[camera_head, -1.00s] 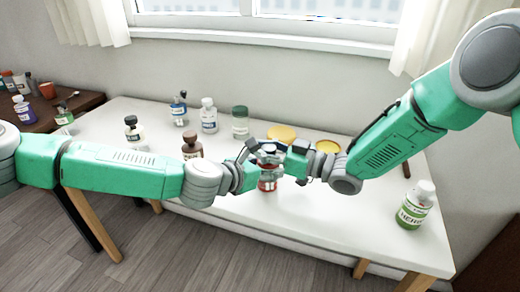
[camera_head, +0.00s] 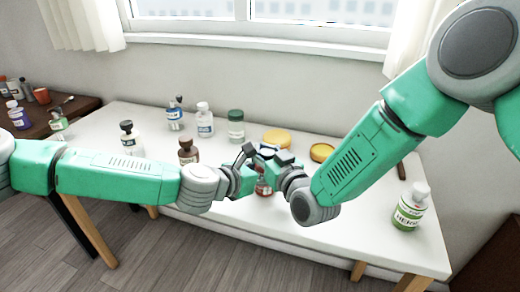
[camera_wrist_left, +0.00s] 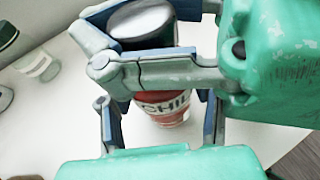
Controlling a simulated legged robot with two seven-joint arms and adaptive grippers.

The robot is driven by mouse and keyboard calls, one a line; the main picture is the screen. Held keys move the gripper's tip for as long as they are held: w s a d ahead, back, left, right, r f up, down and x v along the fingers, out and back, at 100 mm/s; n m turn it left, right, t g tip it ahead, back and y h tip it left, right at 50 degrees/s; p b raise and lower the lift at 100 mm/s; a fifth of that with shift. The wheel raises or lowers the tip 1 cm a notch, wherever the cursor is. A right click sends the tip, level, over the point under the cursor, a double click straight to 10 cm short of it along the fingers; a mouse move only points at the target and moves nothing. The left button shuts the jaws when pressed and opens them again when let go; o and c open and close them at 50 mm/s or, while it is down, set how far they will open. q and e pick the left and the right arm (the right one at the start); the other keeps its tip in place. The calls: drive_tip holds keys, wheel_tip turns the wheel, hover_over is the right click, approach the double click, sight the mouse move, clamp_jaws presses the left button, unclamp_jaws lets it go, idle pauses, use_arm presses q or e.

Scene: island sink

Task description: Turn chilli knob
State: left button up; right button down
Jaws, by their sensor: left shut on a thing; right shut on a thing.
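The chilli jar (camera_head: 263,188) stands near the front middle of the white table, mostly hidden by my grippers. In the left wrist view it shows a red label with partly covered lettering (camera_wrist_left: 165,108) and a dark-rimmed knob with a pale grey top (camera_wrist_left: 141,20). My left gripper (camera_head: 258,178) comes from the left and is shut on the jar's body, with blue pads on either side. My right gripper (camera_head: 262,153) is above it, shut around the knob; its fingers flank the knob in the left wrist view (camera_wrist_left: 150,40).
A brown bottle (camera_head: 188,152) stands left of the grippers, and a green-capped jar (camera_head: 236,126) behind. Yellow round lids (camera_head: 277,137) lie behind the right gripper. A green-labelled bottle (camera_head: 410,208) stands at the right. The front right table top (camera_head: 350,225) is clear.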

drive_tip(key=shift+d+f, duration=0.2)
drive_tip(key=shift+d, duration=0.15)
drive_tip(key=c, duration=1.3)
unclamp_jaws()
drive_tip(key=shift+a, duration=0.25)
drive_tip(key=v, duration=1.2)
